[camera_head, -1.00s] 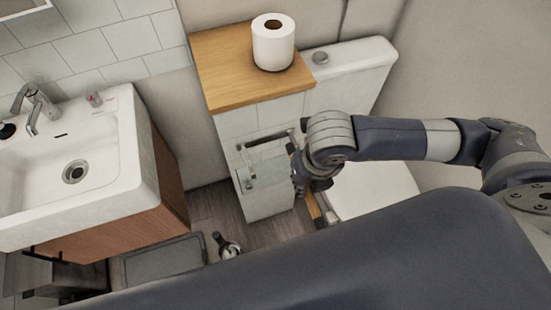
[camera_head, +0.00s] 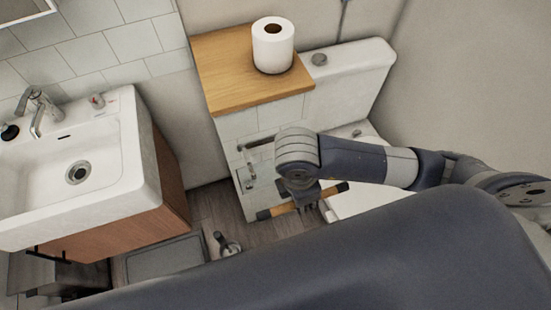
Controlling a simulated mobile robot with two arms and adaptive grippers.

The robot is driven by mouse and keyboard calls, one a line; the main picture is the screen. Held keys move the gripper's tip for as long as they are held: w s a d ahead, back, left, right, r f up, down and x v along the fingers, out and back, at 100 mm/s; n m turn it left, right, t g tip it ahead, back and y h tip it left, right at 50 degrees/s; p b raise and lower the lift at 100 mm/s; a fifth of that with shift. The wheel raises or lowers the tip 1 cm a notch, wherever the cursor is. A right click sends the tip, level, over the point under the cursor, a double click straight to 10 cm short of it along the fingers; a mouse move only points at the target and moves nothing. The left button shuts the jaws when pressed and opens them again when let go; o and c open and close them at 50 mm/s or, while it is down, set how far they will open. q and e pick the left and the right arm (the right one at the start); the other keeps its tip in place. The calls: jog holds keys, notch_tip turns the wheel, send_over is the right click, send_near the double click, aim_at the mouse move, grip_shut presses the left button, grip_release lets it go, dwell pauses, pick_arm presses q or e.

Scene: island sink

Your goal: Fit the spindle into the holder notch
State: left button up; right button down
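The spindle (camera_head: 283,209) is a tan rod with dark ends, lying across the picture and tilted up toward the right. My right gripper (camera_head: 306,201) is over its middle and seems shut on it, hiding that part. The metal holder (camera_head: 248,163) is on the tiled front below the wooden top, to the left of my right gripper and above the spindle's left end in the picture. My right wrist hides the holder's right side, so its notch is not clear. The spindle appears apart from the holder. My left gripper is not in view.
A toilet roll (camera_head: 273,46) stands on the wooden top (camera_head: 225,65). The white cistern (camera_head: 355,72) is to its right. A white sink (camera_head: 75,165) with a wooden cabinet (camera_head: 130,225) is at the left. A brush-like item (camera_head: 229,246) stands on the floor. My dark arm link covers the bottom.

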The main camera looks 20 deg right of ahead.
jog(key=w+a+f, duration=0.1)
jog(key=w+f, duration=0.1)
jog(key=w, duration=0.5)
jog(key=w+a+f+p, duration=0.1)
jog(key=w+f, duration=0.2)
jog(key=w, duration=0.5)
jog(key=shift+w, duration=0.2)
jog(key=shift+f, duration=0.1)
jog(key=c, duration=1.5)
grip_release()
jog(key=shift+o, duration=0.2)
